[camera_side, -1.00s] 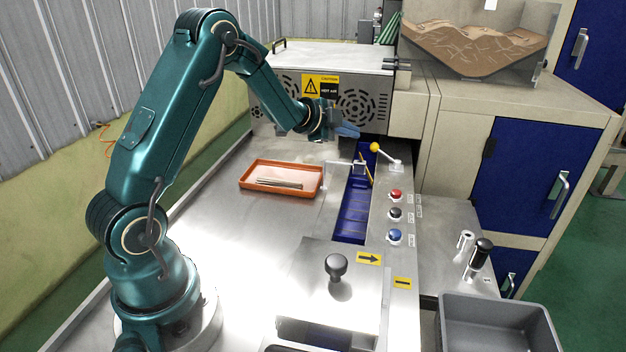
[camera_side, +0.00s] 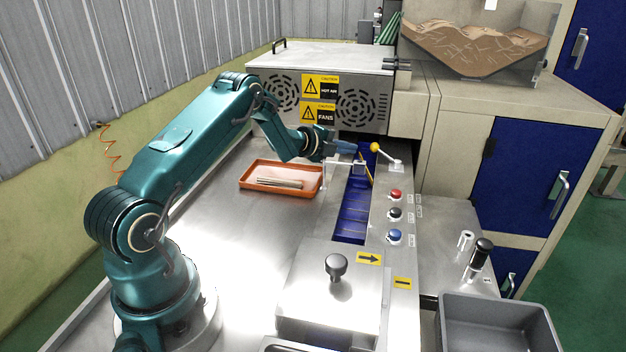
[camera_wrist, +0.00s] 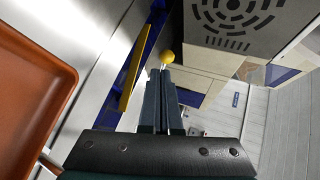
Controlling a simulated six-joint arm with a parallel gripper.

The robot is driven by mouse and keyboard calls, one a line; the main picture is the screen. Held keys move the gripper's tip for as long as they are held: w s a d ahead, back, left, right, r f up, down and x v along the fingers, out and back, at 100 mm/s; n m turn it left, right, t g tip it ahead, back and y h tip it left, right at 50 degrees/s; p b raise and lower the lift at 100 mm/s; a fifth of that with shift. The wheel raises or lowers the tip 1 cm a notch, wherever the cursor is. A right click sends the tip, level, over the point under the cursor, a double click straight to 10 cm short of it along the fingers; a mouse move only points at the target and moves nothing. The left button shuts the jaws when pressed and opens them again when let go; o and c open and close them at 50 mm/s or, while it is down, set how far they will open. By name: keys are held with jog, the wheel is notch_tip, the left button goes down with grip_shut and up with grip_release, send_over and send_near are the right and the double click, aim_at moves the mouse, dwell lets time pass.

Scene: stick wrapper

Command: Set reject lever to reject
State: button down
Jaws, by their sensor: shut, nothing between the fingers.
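The reject lever (camera_side: 384,153) is a thin metal rod with a yellow ball knob, mounted on the panel right of the blue channel. Its knob (camera_wrist: 167,57) also shows in the wrist view, just beyond my fingertips. My gripper (camera_side: 353,152) is shut and empty, its dark fingers pointing right toward the knob. In the side view a small gap shows between the fingertips and the knob. In the wrist view the fingers (camera_wrist: 163,75) end right at the knob; I cannot tell whether they touch it. The lever's base is hidden in the wrist view.
A yellow diverter bar (camera_side: 366,170) crosses the blue channel (camera_side: 353,213) below my gripper. An orange tray (camera_side: 245,183) holding sticks lies to the left. Red, black and blue buttons (camera_side: 395,214) line the panel. The hot-air housing (camera_side: 290,105) stands close behind.

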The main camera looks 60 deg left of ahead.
aim_at(385, 155)
jog(key=shift+x, duration=2.95)
jog(key=shift+w+a, duration=0.1)
jog(key=shift+w, duration=0.05)
jog(key=shift+w+a, duration=0.3)
jog(key=shift+w, duration=0.05)
jog(key=shift+s+d, duration=0.55)
jog(key=shift+s, duration=0.1)
